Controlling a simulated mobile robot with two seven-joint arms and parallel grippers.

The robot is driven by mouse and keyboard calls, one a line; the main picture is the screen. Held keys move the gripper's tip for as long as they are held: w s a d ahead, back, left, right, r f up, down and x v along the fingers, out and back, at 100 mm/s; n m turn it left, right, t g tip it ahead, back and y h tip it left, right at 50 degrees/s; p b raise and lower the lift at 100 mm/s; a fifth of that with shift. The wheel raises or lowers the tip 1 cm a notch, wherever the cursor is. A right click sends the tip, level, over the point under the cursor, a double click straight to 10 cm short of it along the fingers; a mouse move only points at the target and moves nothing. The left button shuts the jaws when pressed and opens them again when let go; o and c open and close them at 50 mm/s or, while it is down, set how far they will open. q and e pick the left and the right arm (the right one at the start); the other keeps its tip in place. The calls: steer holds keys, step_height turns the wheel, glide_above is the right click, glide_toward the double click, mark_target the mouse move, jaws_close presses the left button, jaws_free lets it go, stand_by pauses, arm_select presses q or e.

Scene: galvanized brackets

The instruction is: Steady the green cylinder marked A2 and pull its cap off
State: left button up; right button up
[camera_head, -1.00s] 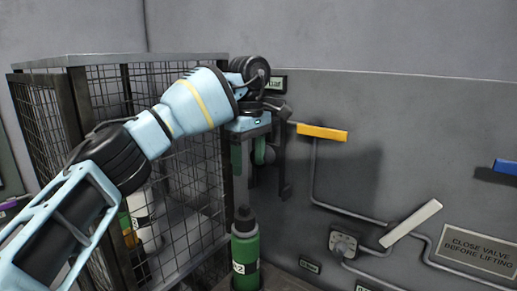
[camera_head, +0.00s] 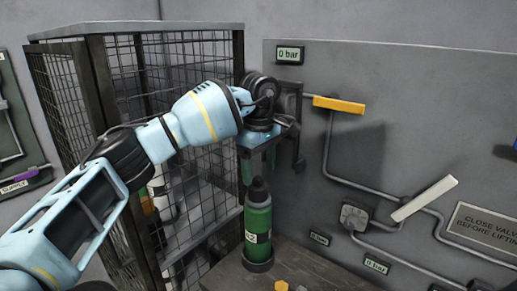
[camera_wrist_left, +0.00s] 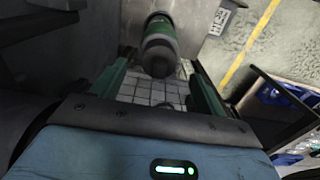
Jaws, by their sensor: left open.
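The green cylinder (camera_head: 258,222) stands upright on a brown surface, with a dark cap (camera_head: 258,188) on top. Its white label is partly turned away, and only a 2 reads clearly. My left gripper (camera_head: 259,163) points down just above the cap, with its green fingers apart and nothing between them in the head view. In the left wrist view the dark cap (camera_wrist_left: 160,57) and part of the green body (camera_wrist_left: 157,31) show between and beyond the open fingers. I cannot tell the exact gap to the cap. My right gripper is not in view.
A wire mesh cage (camera_head: 200,200) stands close to the left of the cylinder. A dark bracket (camera_head: 299,125) is on the wall panel behind the gripper. Pipes, a yellow handle (camera_head: 339,105) and a white lever (camera_head: 424,198) are to the right.

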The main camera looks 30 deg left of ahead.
mark_target(259, 178)
arm_select(q)
steer(key=shift+f, duration=2.25)
